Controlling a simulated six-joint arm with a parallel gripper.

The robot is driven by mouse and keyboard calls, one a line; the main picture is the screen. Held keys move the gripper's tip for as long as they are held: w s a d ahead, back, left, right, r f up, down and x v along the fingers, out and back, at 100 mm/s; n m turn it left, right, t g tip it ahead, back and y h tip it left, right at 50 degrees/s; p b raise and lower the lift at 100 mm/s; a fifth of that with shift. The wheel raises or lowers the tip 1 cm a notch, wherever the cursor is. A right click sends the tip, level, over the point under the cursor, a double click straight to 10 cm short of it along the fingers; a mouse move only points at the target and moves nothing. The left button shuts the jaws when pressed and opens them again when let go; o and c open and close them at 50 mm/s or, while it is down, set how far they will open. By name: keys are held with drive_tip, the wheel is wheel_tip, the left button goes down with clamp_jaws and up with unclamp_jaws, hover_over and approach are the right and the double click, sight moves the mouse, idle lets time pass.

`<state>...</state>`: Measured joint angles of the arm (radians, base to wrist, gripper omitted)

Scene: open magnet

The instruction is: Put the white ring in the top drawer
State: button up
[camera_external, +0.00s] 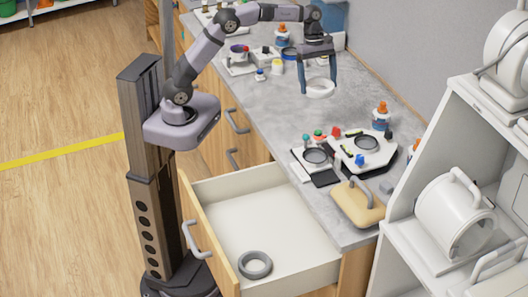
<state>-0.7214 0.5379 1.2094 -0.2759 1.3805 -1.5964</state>
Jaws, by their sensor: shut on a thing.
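The white ring (320,88) is between the fingertips of my gripper (318,84). My gripper points down and is shut on the ring, at the grey counter's far half. I cannot tell whether the ring touches the counter or hangs just above it. The top drawer (290,217) is pulled open at the near end of the counter, below and nearer than my gripper. A grey ring (255,265) lies flat on the drawer floor near its front corner.
On the counter (260,103) are devices with round dark wells (366,143), a blue bottle with an orange cap (381,116) and a tan block with a handle (357,203). A white shelf (420,237) with white cylinders stands at right. Most of the drawer floor is clear.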

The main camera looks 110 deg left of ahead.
drive_tip(key=s+d+m+g+h+b, duration=0.1)
drive_tip(key=d+m, duration=1.1)
drive_tip(key=d, duration=1.3)
drive_tip(key=shift+s+m+g+b, duration=0.3)
drive_tip(key=shift+s+g+b, duration=0.2)
drive_tip(key=shift+s+g, duration=0.55)
drive_tip(key=s+d+m, duration=0.2)
drive_tip(key=d, duration=0.1)
drive_tip(key=s+d+m+g, duration=0.1)
drive_tip(key=s+d+m, duration=0.1)
drive_tip(key=d, duration=0.1)
drive_tip(key=s+d+m+y+b, duration=0.1)
drive_tip(key=s+d+m, duration=0.1)
drive_tip(key=d, duration=0.1)
drive_tip(key=shift+s+f, duration=0.2)
drive_tip(key=s+d+m+g+y, duration=0.1)
drive_tip(key=s+d+m, duration=0.45)
drive_tip(key=s, duration=0.25)
drive_tip(key=shift+m, duration=0.45)
drive_tip(key=shift+a+f, duration=0.1)
drive_tip(key=shift+f, duration=16.95)
drive_tip(key=shift+f, duration=0.1)
drive_tip(key=shift+f, duration=1.95)
